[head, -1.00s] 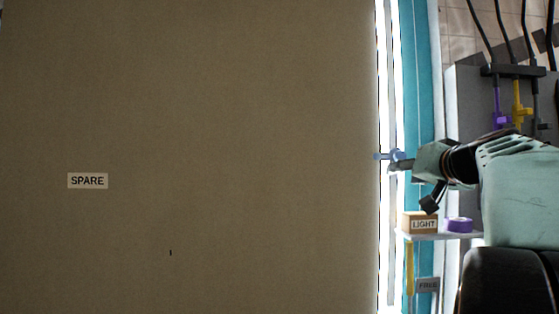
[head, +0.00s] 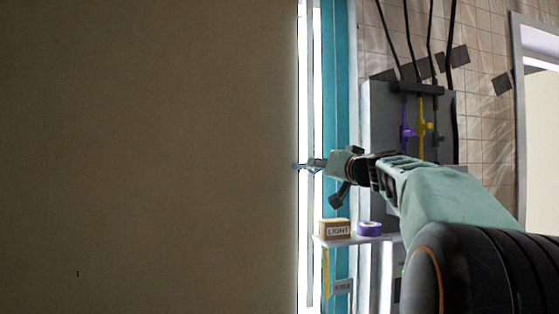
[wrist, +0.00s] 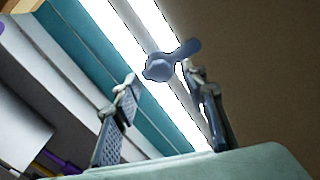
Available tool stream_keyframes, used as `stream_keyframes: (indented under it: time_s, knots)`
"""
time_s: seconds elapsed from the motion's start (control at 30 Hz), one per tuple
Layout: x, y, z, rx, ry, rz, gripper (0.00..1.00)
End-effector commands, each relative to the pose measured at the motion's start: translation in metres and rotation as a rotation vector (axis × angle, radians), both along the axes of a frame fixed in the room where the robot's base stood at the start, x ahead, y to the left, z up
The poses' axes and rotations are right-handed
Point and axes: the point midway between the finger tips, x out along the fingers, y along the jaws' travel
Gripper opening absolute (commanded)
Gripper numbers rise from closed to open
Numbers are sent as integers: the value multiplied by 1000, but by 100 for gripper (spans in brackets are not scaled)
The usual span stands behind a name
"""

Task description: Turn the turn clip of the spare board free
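The spare board (head: 150,150) is a large brown panel filling the left of the head view and the upper right of the wrist view (wrist: 270,80). The blue turn clip (head: 299,167) is at the board's right edge, small and partly hidden by my gripper in the head view. In the wrist view the clip (wrist: 160,69) shows a round hub, with its tab pointing up-right across the board's edge. My gripper (wrist: 164,82) is open, its fingers on either side of the hub in that picture. I cannot tell whether either finger touches it. In the head view my gripper (head: 315,164) is right beside the clip.
A bright strip and a teal post (head: 341,90) run along the board's edge. Below my arm, a shelf (head: 350,241) holds a box labelled LIGHT (head: 335,229) and a purple roll (head: 369,229). A grey cabinet (head: 380,110) with cables stands behind. A doorway (head: 538,130) is far right.

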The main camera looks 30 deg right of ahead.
Motion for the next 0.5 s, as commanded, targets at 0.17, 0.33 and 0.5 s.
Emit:
stream_keyframes:
  time_s: [0.17,0.33,0.5]
  knots:
    - [17,-4,2,1,-1,1,39]
    - [23,-6,1,0,-1,0,39]
    - [23,-6,0,-1,0,-1,39]
